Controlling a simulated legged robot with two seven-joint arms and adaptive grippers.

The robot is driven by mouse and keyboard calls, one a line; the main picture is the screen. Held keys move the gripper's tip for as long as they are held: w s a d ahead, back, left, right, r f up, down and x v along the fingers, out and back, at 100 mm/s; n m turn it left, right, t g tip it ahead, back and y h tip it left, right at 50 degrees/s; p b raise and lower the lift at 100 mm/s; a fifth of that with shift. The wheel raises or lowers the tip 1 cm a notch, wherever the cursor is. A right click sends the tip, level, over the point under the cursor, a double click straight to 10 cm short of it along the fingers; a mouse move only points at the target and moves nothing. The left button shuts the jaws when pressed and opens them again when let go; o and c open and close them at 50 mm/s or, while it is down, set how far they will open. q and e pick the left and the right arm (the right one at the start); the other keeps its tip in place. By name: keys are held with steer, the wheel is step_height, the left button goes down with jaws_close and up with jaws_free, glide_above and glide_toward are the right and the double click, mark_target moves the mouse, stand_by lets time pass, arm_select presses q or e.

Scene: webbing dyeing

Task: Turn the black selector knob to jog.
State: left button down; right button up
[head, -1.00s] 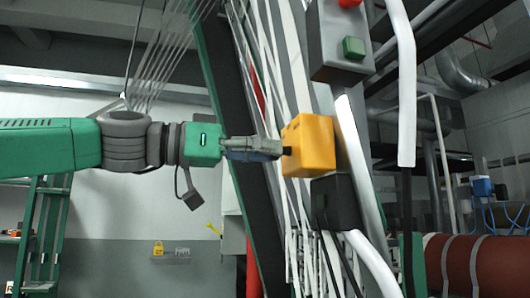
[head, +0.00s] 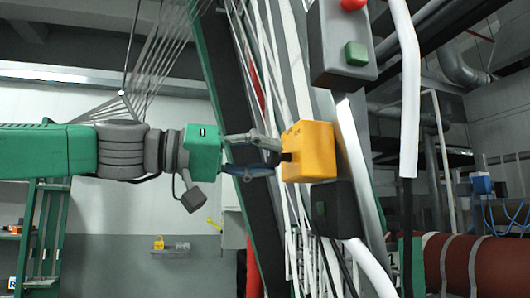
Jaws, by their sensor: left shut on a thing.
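The black selector knob (head: 286,157) sticks out of the left face of a yellow box (head: 312,151) in the head view. Only a small dark part of it shows. My left gripper (head: 280,156) reaches in from the left, with its fingertips at the knob and shut on it. The fingers look spread one above the other behind the tips. The knob's markings and pointer cannot be seen from here. My right gripper is not in view.
A grey box with a green button (head: 356,53) and a red button (head: 353,4) is above the yellow box. A dark box (head: 334,208) is below it. White webbing strands (head: 291,60) run behind the gripper. A white bent pipe (head: 409,100) stands to the right.

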arm_select(q)
steer(key=n+p, duration=0.1)
steer(key=n, duration=0.1)
steer(key=n+p, duration=0.1)
steer(key=n, duration=0.2)
steer(key=shift+w+a+r+n, duration=0.1)
steer(key=shift+a+r+n, duration=0.1)
steer(key=shift+n, duration=0.1)
steer(key=shift+f+n+p, duration=0.1)
steer(key=shift+n+p, duration=0.9)
steer(key=shift+n, duration=0.9)
steer(key=shift+d, duration=0.1)
